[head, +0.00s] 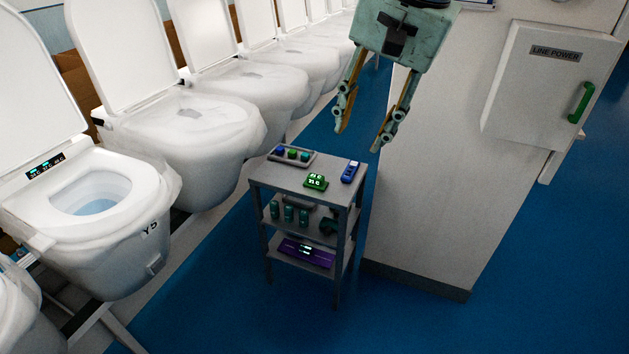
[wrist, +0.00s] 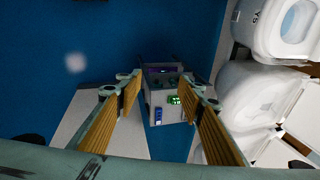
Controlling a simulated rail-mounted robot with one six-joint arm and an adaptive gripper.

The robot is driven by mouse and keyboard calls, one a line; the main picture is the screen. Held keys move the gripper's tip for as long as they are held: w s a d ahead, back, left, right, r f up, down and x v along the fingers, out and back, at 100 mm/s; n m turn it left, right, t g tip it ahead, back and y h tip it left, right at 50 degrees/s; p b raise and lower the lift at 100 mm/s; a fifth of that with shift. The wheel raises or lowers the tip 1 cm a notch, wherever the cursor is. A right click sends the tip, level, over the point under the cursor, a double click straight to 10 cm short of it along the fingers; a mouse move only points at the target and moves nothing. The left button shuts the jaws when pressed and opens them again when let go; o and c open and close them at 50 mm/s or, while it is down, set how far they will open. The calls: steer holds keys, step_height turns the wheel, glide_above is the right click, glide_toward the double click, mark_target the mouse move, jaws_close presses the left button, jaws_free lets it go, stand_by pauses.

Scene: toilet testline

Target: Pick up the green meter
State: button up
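The green meter (head: 316,181) lies on the top shelf of a small grey cart (head: 266,180), near its front edge. Its face has lit pale markings. My gripper (head: 359,140) is open and empty, above the cart and to the right of the meter in the head view. In the wrist view the green meter (wrist: 174,100) shows small and far off, between the two open fingers of my gripper (wrist: 156,84).
A blue device (head: 351,172) and a tray (head: 280,153) with coloured knobs share the top shelf. Lower shelves hold green items and a purple box (head: 306,253). Toilets (head: 100,215) line the left; a cabinet (head: 440,200) with a "LINE POWER" box (head: 548,90) stands right.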

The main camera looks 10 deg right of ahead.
steer(key=w+f+m, duration=0.2)
steer(key=w, duration=0.5)
steer(key=w+f+m, duration=0.2)
steer(key=w+f, duration=0.1)
steer(key=w, duration=0.4)
steer(key=m+y, duration=0.2)
steer(key=m, duration=1)
glide_above(316, 176)
steer(key=s+d, duration=0.4)
step_height(316, 176, down, 28)
steer(key=f, duration=0.1)
steer(key=shift+w+d+f+m+g+p, duration=0.1)
steer(key=shift+w+f+m+g+p, duration=0.25)
steer(key=shift+w, duration=0.2)
steer(key=shift+f, duration=0.1)
steer(key=shift+b+x, duration=0.5)
steer(key=shift+x, duration=3.65)
steer(key=shift+w, duration=0.1)
steer(key=shift+b+x, duration=0.5)
steer(key=shift+x, duration=2.1)
